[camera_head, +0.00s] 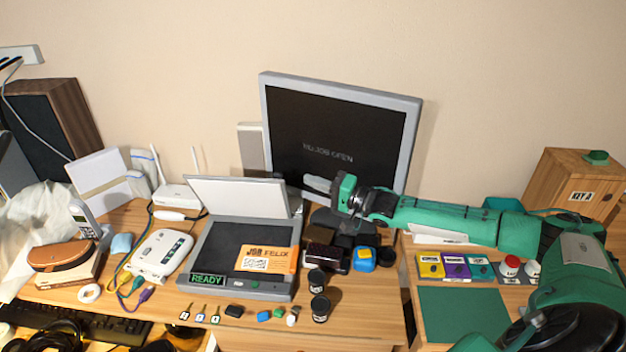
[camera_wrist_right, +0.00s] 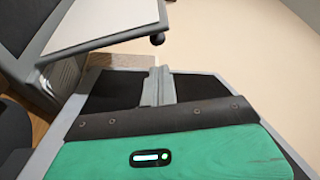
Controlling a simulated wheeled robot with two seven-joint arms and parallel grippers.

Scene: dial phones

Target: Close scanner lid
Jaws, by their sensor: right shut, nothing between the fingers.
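The scanner (camera_head: 240,288) lies flat on the desk left of centre, with a dark bed and a green READY label on its front edge. An orange card (camera_head: 267,262) lies on the bed. Its white lid (camera_head: 238,198) stands raised at the back edge, leaning slightly back. In the right wrist view the lid (camera_wrist_right: 105,22) shows at the upper left. My right gripper (camera_head: 338,190) is right of the lid, in front of the monitor, apart from the lid. It is shut and empty; its fingers (camera_wrist_right: 157,87) show in the right wrist view. My left gripper is not in view.
The monitor (camera_head: 338,130) stands behind my right gripper. Dark boxes and a blue-yellow item (camera_head: 363,258) crowd the desk right of the scanner, with black canisters (camera_head: 319,308) in front. A white router (camera_head: 178,195) stands left of the lid. The space above the scanner bed is clear.

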